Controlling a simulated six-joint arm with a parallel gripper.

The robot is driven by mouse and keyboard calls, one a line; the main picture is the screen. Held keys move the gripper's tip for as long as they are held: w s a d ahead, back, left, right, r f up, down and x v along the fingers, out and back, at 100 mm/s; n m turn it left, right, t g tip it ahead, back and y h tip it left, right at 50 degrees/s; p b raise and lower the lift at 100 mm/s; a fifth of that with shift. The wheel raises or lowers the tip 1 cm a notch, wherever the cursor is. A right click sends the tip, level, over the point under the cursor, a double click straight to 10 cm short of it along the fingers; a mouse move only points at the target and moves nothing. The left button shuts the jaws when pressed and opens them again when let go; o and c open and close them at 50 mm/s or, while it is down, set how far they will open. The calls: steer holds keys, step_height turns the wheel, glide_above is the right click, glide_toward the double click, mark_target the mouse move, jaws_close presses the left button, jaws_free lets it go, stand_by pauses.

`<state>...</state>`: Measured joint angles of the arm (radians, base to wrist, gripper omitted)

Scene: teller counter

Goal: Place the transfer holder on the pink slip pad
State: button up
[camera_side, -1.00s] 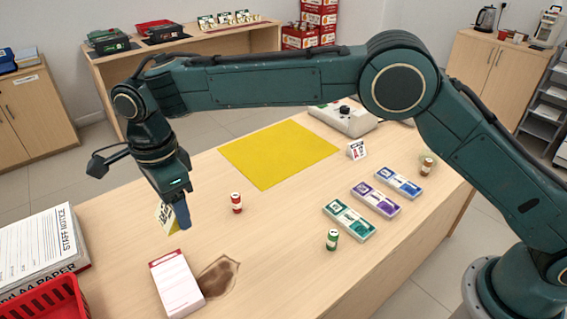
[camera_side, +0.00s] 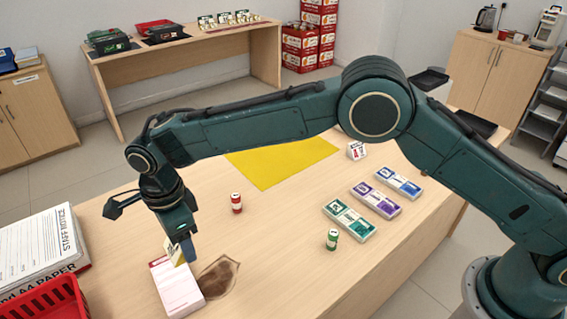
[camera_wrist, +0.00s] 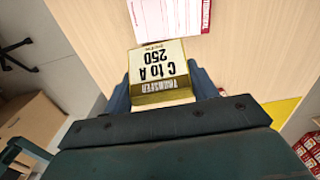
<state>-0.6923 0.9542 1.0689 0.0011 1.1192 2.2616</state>
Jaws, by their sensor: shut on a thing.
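My gripper (camera_side: 186,248) is shut on the transfer holder (camera_side: 172,248), a small cream and yellow card stand. In the wrist view the holder (camera_wrist: 159,72) sits between my fingers, and its face reads "TRANSFER C to A 250". The pink slip pad (camera_side: 178,288) is a white and pink block lying at the front left of the counter. In the side view the holder is at the far end of the pad, low over it or touching; I cannot tell which. In the wrist view the pad (camera_wrist: 172,18) shows beyond the holder.
A yellow mat (camera_side: 285,163) lies behind. A paper stack (camera_side: 40,250) and red basket (camera_side: 45,302) are left.

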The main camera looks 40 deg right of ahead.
steer(key=shift+f, duration=5.8)
steer(key=shift+f, duration=0.1)
steer(key=o, duration=1)
step_height(320, 180, up, 12)
steer(key=shift+r, duration=0.1)
